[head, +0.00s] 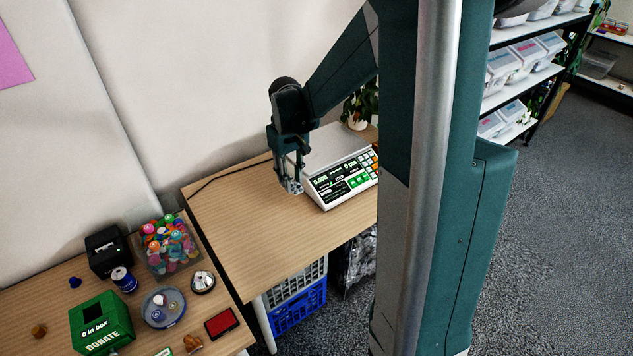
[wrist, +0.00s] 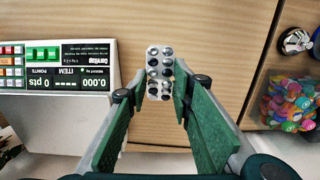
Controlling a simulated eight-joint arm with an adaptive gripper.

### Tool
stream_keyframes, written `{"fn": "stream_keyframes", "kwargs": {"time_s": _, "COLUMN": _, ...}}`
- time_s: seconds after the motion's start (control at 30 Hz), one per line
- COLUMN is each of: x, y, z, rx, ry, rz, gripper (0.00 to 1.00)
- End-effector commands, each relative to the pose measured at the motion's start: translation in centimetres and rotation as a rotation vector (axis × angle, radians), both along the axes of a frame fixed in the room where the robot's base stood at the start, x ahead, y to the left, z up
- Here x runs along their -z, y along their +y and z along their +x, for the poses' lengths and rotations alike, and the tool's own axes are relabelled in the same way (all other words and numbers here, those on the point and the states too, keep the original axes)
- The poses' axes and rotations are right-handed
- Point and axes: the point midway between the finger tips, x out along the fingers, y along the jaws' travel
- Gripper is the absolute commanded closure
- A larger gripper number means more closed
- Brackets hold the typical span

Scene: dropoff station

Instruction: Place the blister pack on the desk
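The blister pack (wrist: 160,73) is a silvery strip with dark round pills in two columns. In the wrist view it sits between the tips of the two green-padded fingers of my gripper (wrist: 160,80), which close in on its side edges. In the head view my gripper (head: 291,186) points down over the desk, just left of the scale, with the small grey pack at its tips. The desk (head: 250,235) has a light wooden top and also fills the middle of the wrist view (wrist: 205,30). Whether the pack touches the desk is unclear.
A white scale (head: 340,180) with a display and keys stands right beside my gripper. The desk's front and left parts are clear. A lower-left table holds a green donate box (head: 100,325), a clear bin of colourful caps (head: 167,243) and small items. A plant (head: 358,108) stands behind.

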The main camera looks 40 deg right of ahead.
Motion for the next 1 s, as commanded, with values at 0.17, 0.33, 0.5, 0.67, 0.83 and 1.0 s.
{"fn": "stream_keyframes", "kwargs": {"time_s": 0.17, "x": 2.8, "y": 0.0, "z": 0.0, "rx": 0.0, "ry": 0.0, "rz": 0.0, "gripper": 0.8}}
{"fn": "stream_keyframes", "kwargs": {"time_s": 0.33, "x": 5.7, "y": 0.0, "z": 0.0, "rx": -0.001, "ry": 0.0, "rz": 0.0, "gripper": 0.8}}
{"fn": "stream_keyframes", "kwargs": {"time_s": 0.5, "x": 7.6, "y": 0.0, "z": 0.0, "rx": -0.001, "ry": 0.0, "rz": 0.0, "gripper": 0.8}}
{"fn": "stream_keyframes", "kwargs": {"time_s": 0.67, "x": 8.4, "y": 0.0, "z": 0.0, "rx": -0.001, "ry": 0.0, "rz": 0.0, "gripper": 0.8}}
{"fn": "stream_keyframes", "kwargs": {"time_s": 0.83, "x": 8.5, "y": 0.0, "z": 0.0, "rx": -0.001, "ry": 0.0, "rz": 0.0, "gripper": 0.8}}
{"fn": "stream_keyframes", "kwargs": {"time_s": 1.0, "x": 8.5, "y": 0.0, "z": 0.0, "rx": -0.001, "ry": 0.0, "rz": 0.0, "gripper": 0.8}}
